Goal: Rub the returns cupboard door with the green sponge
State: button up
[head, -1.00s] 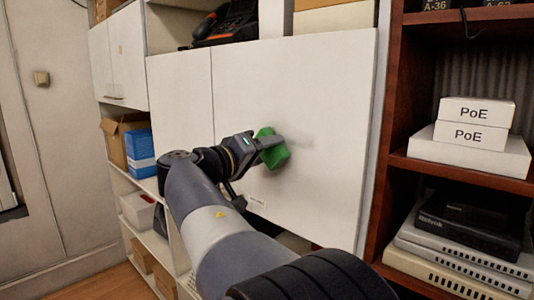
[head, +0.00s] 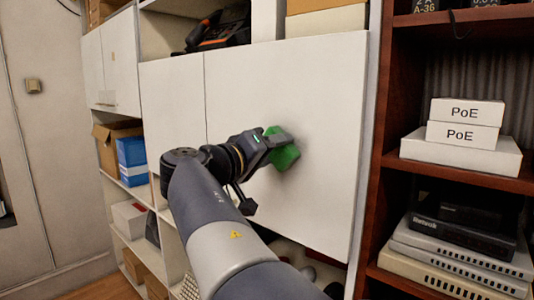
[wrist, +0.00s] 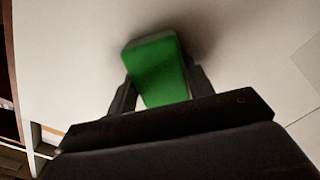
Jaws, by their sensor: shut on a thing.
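My gripper (head: 279,143) is shut on the green sponge (head: 286,157), in front of the right-hand white door panel of the cupboard (head: 320,95). In the wrist view the sponge (wrist: 158,68) sits between the two dark fingers, and its far end is at or very near the pale door surface (wrist: 70,60). A dark shadow lies right beside the sponge on the door. I cannot tell for sure whether the sponge presses on the door. The door looks shut. A label shows on the pale surface in the wrist view (wrist: 308,75).
A brown wooden shelf (head: 375,150) with white PoE boxes (head: 465,122) and stacked network devices (head: 460,255) stands close on the right. Open shelves on the left hold a blue box (head: 133,160) and cartons. An orange and black tool (head: 215,30) lies above the door.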

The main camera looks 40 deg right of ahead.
aim_at(311, 153)
jog(key=shift+s+d+f+b, duration=0.15)
jog(key=shift+s+b, duration=0.7)
jog(key=shift+s, duration=0.95)
jog(key=shift+s+d+r+b, duration=0.15)
jog(key=shift+s+b, duration=0.65)
jog(key=shift+s, duration=0.95)
jog(key=shift+f, duration=0.1)
jog(key=shift+w, duration=0.15)
jog(key=shift+w+a+p, duration=0.15)
jog(key=shift+w+p, duration=0.05)
jog(key=shift+w, duration=1.65)
jog(key=shift+w+a+p, duration=0.15)
jog(key=shift+w+p, duration=0.1)
jog(key=shift+w, duration=1.65)
jog(key=shift+w+a+p, duration=0.15)
jog(key=shift+w+p, duration=0.05)
jog(key=shift+w, duration=1.65)
jog(key=a+b, duration=0.1)
jog(key=a, duration=0.5)
jog(key=shift+s, duration=0.3)
jog(key=shift+s+a, duration=0.15)
jog(key=shift+a, duration=1.35)
